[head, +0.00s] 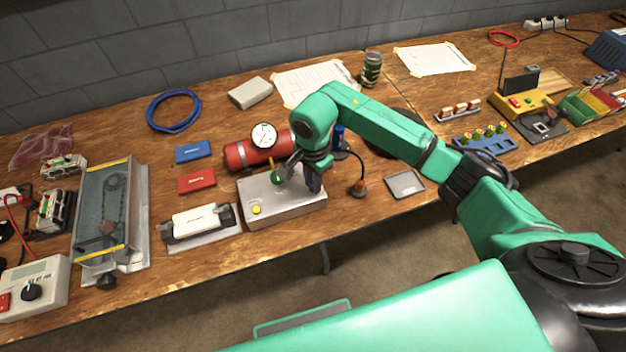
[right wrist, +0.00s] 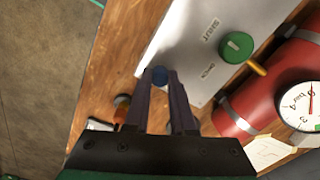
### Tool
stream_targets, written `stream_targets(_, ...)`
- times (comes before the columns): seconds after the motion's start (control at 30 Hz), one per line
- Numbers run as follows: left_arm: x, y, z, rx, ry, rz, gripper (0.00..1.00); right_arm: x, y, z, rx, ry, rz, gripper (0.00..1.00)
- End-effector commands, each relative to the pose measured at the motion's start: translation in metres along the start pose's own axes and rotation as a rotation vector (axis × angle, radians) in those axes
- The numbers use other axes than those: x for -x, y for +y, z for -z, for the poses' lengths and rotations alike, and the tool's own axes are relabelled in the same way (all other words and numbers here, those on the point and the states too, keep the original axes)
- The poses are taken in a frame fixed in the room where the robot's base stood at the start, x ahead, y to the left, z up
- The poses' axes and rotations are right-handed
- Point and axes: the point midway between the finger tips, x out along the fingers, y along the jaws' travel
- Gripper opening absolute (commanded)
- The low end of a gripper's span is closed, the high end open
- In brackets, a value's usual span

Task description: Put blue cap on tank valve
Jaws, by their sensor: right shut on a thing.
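My right gripper (head: 314,186) points down over the right part of a grey metal box (head: 283,209). In the right wrist view, its fingers (right wrist: 167,82) are shut on the small blue cap (right wrist: 160,75), held at the tips by the box's edge. I cannot tell whether the cap touches the box. A green round knob (right wrist: 236,47) sits on the box between printed labels. The red tank (head: 241,154) with its round gauge (head: 264,135) lies behind the box. The gripper and arm hide the tank's right end in the head view. My left gripper is not in view.
A blue upright cylinder (head: 338,136) and an orange-based item (head: 358,187) stand right of the gripper.

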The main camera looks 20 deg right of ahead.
Motion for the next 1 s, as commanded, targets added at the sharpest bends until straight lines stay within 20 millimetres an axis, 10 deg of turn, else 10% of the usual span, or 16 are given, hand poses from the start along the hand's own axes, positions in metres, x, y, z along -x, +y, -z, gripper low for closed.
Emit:
stream_targets(0.3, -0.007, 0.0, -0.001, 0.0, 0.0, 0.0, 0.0, -0.007, 0.0, 0.0, -0.001, 0.0, 0.0, 0.0)
stream_targets(0.33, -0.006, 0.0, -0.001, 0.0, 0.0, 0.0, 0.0, -0.006, 0.0, 0.0, -0.001, 0.0, 0.0, 0.31)
stream_targets(0.4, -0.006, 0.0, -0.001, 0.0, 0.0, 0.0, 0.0, -0.006, 0.0, 0.0, -0.001, 0.0, 0.0, 0.57)
stream_targets(0.77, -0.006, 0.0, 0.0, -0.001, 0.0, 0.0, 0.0, -0.004, 0.0, 0.0, -0.001, 0.0, 0.001, 0.58)
stream_targets(1.0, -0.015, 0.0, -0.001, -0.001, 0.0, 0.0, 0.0, 0.034, -0.002, 0.001, 0.0, 0.002, 0.007, 0.58)
